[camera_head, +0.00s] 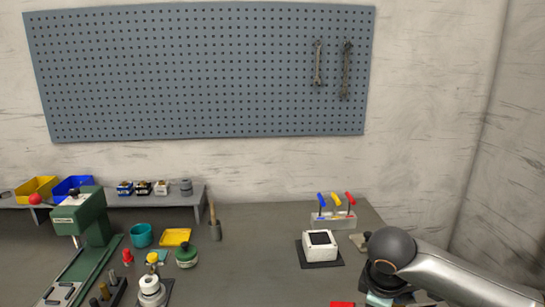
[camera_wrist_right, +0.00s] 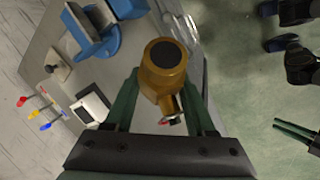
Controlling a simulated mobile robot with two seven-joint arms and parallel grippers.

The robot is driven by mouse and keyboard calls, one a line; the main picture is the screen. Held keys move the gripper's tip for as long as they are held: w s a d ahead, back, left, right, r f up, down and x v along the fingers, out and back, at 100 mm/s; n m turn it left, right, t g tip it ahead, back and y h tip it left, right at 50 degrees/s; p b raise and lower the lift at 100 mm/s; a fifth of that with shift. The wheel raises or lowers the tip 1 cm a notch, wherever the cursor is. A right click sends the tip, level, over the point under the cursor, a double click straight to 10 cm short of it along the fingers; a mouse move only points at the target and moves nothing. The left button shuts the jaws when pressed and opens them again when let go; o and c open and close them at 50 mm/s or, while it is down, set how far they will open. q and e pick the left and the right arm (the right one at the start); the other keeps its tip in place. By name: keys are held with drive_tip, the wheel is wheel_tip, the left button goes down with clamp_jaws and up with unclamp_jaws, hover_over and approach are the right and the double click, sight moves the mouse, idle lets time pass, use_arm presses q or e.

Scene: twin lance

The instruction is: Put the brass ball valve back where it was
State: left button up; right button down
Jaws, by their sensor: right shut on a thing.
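The brass ball valve (camera_wrist_right: 163,72) is in the right wrist view, a golden-brown body with a dark round end facing the camera. My right gripper (camera_wrist_right: 160,95) has its green fingers on both sides of it and is shut on it. The valve is held in front of the bench edge, over or near the floor; its height is unclear. In the head view my right arm comes in at the lower right, with its gripper out of frame. Green fingers, seemingly of my left gripper (camera_wrist_right: 296,135), show at the right of the wrist view; their opening is unclear.
A blue vise-like tool (camera_wrist_right: 97,40) stands near the valve on the bench. A white box (camera_head: 319,247) on a dark mat and a rack with coloured handles (camera_head: 334,218) stand at the right. A green press (camera_head: 88,225), cups and trays crowd the left. The middle bench is clear.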

drive_tip(key=s+a+m+g+h, duration=0.1)
drive_tip(key=s+m+g, duration=0.2)
drive_tip(key=s+m, duration=0.8)
drive_tip(key=shift+h, duration=0.3)
drive_tip(key=shift+a, duration=0.1)
